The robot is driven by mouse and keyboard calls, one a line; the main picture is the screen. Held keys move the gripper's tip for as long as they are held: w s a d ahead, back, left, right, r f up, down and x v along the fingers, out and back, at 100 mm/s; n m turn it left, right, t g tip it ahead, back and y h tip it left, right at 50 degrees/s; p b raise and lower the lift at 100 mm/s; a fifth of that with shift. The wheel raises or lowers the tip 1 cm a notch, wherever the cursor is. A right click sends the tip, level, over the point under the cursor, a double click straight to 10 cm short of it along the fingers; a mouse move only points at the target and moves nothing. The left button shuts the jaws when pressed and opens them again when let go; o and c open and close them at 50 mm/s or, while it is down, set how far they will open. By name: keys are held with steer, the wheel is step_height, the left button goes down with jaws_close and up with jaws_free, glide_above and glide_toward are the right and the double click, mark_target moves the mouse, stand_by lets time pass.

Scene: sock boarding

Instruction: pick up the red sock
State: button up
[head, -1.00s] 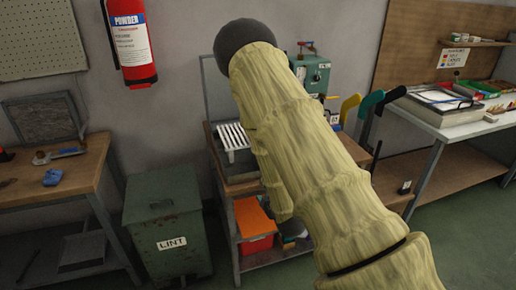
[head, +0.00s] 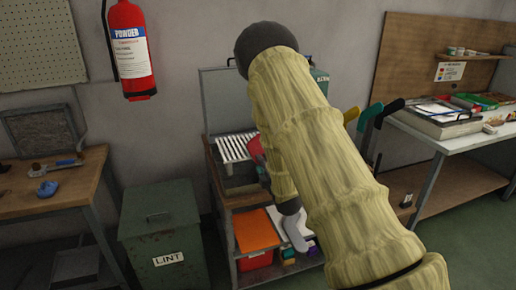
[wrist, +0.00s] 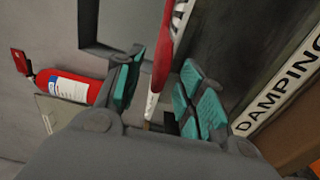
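A long red thing that looks like the red sock (wrist: 163,50) hangs between my gripper's two fingers in the wrist view, with a white end below it. My gripper (wrist: 156,92) is open, its teal pads on either side of the red thing. A gap shows at the left pad; I cannot tell whether the right pad touches. In the head view a red patch (head: 256,147) shows at the left edge of my sleeved arm, above the workstand. My arm hides the rest of it and most of the gripper there.
A white slatted rack (head: 237,147) tops the stand, with an orange item (head: 256,230) on its lower shelf. A green LINT bin (head: 163,235) stands left of it. Yellow, green and blue shapes (head: 378,115) stand to the right. A fire extinguisher (head: 131,50) hangs on the wall.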

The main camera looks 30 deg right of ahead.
steer(key=shift+p+x, duration=0.45)
steer(key=shift+x, duration=1.85)
steer(key=shift+c, duration=0.5)
jaws_close()
